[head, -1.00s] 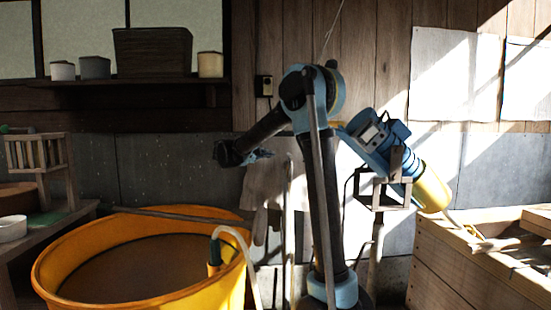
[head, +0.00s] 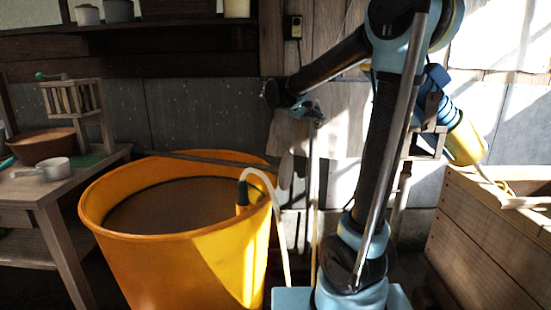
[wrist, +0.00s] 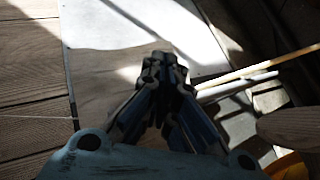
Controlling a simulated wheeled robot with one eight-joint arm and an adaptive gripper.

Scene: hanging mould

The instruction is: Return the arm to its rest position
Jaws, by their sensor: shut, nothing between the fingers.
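My gripper (head: 314,115) is at the end of my raised arm, above and to the right of the yellow tub's rim in the head view. The arm folds from its upright link over to the left, with the wrist at about the height of the back wall's lower boards. In the wrist view my gripper (wrist: 164,62) has its dark fingers drawn together at the tips, with nothing between them. No object hangs from the fingers.
An orange-yellow tub (head: 180,262) of brown liquid stands left of my arm, with a pale hose over its rim. A wooden table (head: 75,192) is at the left. A blue and yellow tool (head: 463,137) and a wooden crate (head: 475,235) are at the right.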

